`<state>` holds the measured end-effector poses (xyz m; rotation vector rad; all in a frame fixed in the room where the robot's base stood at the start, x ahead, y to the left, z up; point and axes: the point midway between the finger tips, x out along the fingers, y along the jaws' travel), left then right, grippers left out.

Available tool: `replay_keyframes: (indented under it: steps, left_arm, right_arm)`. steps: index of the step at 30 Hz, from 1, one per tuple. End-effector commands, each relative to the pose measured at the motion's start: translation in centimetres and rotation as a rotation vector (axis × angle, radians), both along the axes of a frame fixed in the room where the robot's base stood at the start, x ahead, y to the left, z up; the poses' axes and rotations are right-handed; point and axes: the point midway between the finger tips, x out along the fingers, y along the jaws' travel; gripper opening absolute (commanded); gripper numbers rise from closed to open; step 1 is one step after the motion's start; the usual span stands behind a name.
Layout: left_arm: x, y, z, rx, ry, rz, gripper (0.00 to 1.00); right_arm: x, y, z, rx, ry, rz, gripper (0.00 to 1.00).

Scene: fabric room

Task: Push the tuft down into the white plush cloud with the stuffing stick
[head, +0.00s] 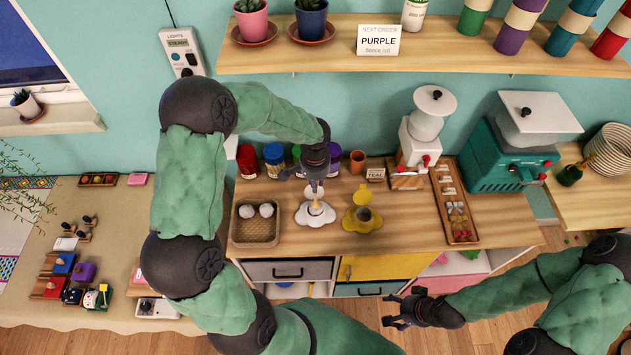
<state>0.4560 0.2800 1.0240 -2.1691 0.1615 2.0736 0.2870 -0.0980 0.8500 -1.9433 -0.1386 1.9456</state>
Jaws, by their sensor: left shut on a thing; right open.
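The white plush cloud (302,218) lies on the wooden counter near the middle of the head view. My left gripper (314,184) is directly above it, pointing down, shut on the stuffing stick (315,202). The stick is upright and its lower end is at the middle of the cloud. I cannot tell how deep it reaches. A tuft in the cloud cannot be made out clearly under the stick. Two white tufts (256,210) sit in a woven tray to the left. My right gripper (393,312) is open and empty, in front of the counter.
The woven tray (254,237) is left of the cloud, and a yellow plush shape (374,226) is close on its right. Several coloured jars (274,160) stand behind. A long wooden tray (451,232) and a teal machine (498,165) are further right.

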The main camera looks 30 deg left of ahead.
Motion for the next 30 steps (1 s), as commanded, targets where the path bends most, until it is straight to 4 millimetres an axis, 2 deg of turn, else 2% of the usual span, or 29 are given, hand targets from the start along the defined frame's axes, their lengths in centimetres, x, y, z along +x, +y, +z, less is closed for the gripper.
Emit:
replay_keyframes:
  steps: [30]
  left_arm:
    - [0.0,0.0,-1.6,0.000,0.000,0.000,0.00]
  right_arm:
    - [0.0,0.0,-1.4,0.000,0.000,0.000,0.72]
